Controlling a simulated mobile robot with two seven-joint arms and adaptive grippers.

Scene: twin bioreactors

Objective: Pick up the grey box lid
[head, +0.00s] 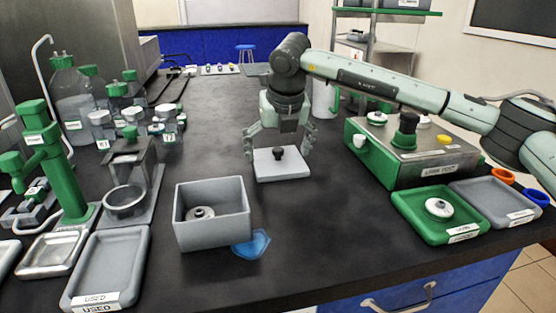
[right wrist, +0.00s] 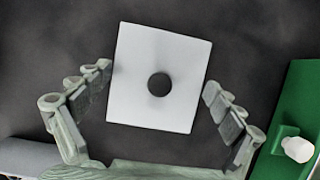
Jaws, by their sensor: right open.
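The grey box lid (head: 281,168) is a flat pale square plate with a dark round knob in its middle, lying on the black bench. In the right wrist view the lid (right wrist: 160,60) appears between the fingertips, slightly rotated, with its knob (right wrist: 159,84) showing as a dark disc. My right gripper (head: 279,142) is open and empty above the lid, pointing down, with a finger at either side; it also shows in the right wrist view (right wrist: 158,85). The open grey box (head: 213,232) stands nearer the front, with a round white-rimmed part inside. My left gripper is not in view.
A blue cloth-like piece (head: 252,244) lies beside the box. A green-sided machine (head: 425,155) stands right of the lid, with a green tray (head: 408,213) and a grey tray (head: 490,217) before it. Bottles and a green stand (head: 68,175) are at left. Bench around the lid is clear.

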